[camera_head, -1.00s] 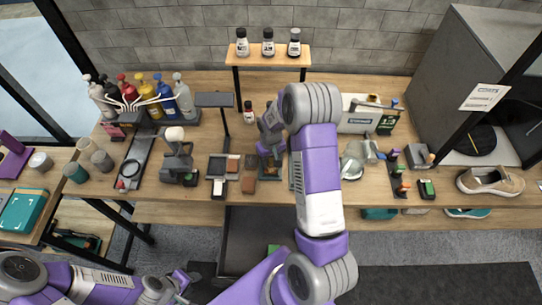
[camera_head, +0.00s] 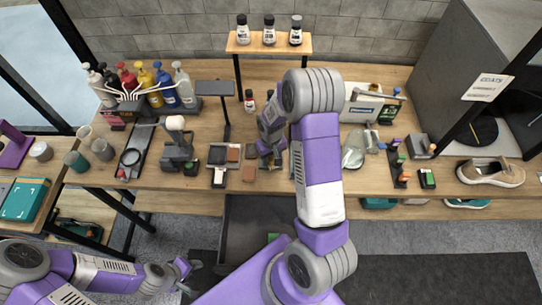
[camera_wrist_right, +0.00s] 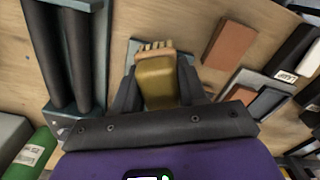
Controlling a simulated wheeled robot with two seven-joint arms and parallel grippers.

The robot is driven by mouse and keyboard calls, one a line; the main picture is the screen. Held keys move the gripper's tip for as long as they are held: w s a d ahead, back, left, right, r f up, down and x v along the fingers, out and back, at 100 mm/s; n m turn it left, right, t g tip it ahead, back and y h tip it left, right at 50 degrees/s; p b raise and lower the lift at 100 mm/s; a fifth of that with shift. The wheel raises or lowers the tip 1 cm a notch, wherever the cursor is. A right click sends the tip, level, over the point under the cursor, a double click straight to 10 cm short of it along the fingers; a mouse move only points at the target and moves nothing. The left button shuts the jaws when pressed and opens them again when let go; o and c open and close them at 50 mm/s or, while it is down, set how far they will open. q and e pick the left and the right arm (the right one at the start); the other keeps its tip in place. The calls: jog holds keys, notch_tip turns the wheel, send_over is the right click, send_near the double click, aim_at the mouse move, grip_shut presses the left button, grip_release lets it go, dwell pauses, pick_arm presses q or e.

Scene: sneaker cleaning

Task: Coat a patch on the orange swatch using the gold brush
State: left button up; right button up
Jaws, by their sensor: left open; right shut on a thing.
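My right gripper (camera_head: 270,161) is over the workbench, among the small blocks near its front edge. In the right wrist view it is shut on the gold brush (camera_wrist_right: 158,82), whose pale bristles (camera_wrist_right: 154,47) point away from me over a blue-grey plate. An orange-brown swatch (camera_wrist_right: 228,44) lies to the right of the bristles, apart from them. Small brown blocks (camera_head: 249,174) show left of the gripper in the head view; I cannot tell for sure which is the orange swatch. My left gripper (camera_head: 184,274) is open and empty, low in front of the bench.
A dark tray (camera_head: 217,155) stands left of the blocks. Dark upright cylinders (camera_wrist_right: 72,55) stand close left of the brush in the wrist view. Several bottles (camera_head: 145,82) stand at the back left. A sneaker (camera_head: 490,172) sits at the right. A drawer (camera_head: 240,240) is open below.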

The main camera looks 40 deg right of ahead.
jog(key=shift+r+p, duration=1.7)
jog(key=shift+r, duration=1.15)
jog(key=shift+w, duration=0.1)
jog(key=shift+r+p, duration=1.1)
jog(key=shift+r, duration=0.45)
